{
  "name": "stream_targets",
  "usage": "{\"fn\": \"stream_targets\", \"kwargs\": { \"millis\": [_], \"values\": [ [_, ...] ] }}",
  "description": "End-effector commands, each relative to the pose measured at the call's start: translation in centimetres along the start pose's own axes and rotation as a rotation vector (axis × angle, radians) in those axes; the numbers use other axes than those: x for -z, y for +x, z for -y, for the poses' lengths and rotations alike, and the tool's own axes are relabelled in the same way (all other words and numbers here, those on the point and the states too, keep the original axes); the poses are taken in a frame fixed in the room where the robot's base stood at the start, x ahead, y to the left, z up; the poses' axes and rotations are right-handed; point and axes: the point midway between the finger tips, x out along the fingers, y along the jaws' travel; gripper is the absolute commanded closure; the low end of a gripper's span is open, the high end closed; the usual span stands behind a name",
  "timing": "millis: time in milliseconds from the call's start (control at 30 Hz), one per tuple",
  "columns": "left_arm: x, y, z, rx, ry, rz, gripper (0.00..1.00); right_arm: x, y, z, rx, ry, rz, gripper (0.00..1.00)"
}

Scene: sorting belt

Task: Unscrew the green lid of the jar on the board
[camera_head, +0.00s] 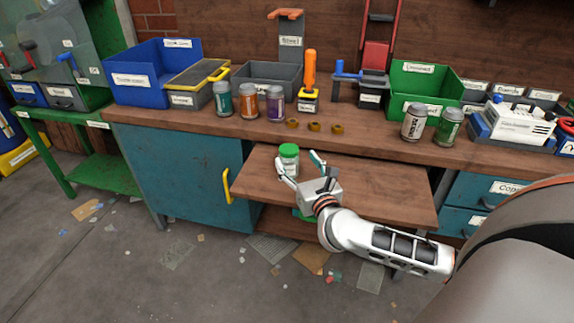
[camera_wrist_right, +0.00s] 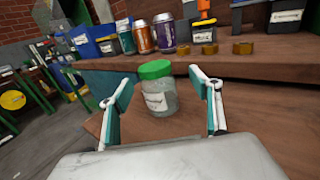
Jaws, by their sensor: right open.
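The jar (camera_head: 289,166) is clear with a white label and stands upright on the wooden pull-out board (camera_head: 390,191). Its green lid (camera_head: 289,150) is on top. My right gripper (camera_head: 299,165) is open just in front of the jar. In the right wrist view the jar (camera_wrist_right: 159,97) and its green lid (camera_wrist_right: 155,69) appear between and beyond the two spread fingers (camera_wrist_right: 162,92), with clear gaps on both sides. My left gripper is not in view.
Behind the board, the workbench holds several cans (camera_head: 248,101), three brass nuts (camera_head: 314,127), a blue bin (camera_head: 135,85) and a green bin (camera_head: 424,83). A yellow handle (camera_head: 226,186) sticks out left of the board. The board's right part is clear.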

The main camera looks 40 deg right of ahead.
Motion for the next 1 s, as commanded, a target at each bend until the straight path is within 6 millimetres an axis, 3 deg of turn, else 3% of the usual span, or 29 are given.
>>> {"fn": "stream_targets", "kwargs": {
  "millis": [400, 733, 900, 1000],
  "values": [
    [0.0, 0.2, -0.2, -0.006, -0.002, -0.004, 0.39, 0.3, 4.6, -0.7, 0.001, -0.002, -0.001, 0.37],
    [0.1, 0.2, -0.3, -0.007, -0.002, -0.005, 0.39, 0.2, 5.1, -0.8, 0.000, -0.001, 0.000, 0.37],
    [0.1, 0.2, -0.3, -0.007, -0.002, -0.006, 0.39, 0.2, 5.1, -0.8, 0.000, -0.001, 0.000, 0.81],
    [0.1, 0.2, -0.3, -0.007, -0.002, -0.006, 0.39, 0.1, 5.1, -0.8, 0.000, -0.001, 0.001, 0.86]
  ]
}}
